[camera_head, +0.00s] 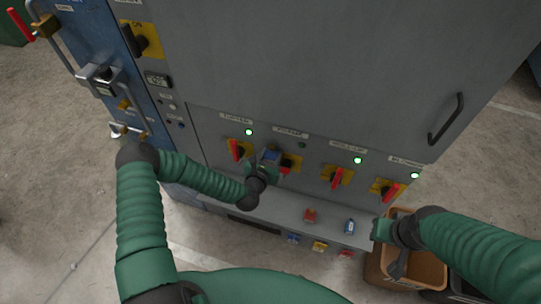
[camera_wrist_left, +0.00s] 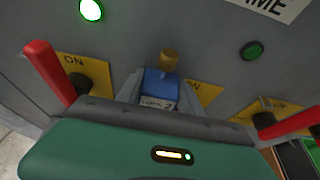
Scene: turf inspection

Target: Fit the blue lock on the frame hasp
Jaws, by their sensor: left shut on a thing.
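My left gripper (camera_head: 268,160) is shut on a blue lock (camera_head: 271,154) at the second switch of the cabinet row, in front of its yellow plate (camera_head: 291,164). In the left wrist view, the blue lock (camera_wrist_left: 160,86) sits between the fingers with a pale label towards me. A brass-coloured piece (camera_wrist_left: 169,60) stands just above it. The hasp is hidden; I cannot tell whether the shackle passes through it. The second switch's lamp (camera_head: 302,145) is dark. My right gripper (camera_head: 383,230) is at lower right, beside the ledge; its jaws are unclear.
The other switches have red handles and lit green lamps. A brown bin (camera_head: 425,268) stands under my right arm. A blue panel (camera_head: 95,40) is at left.

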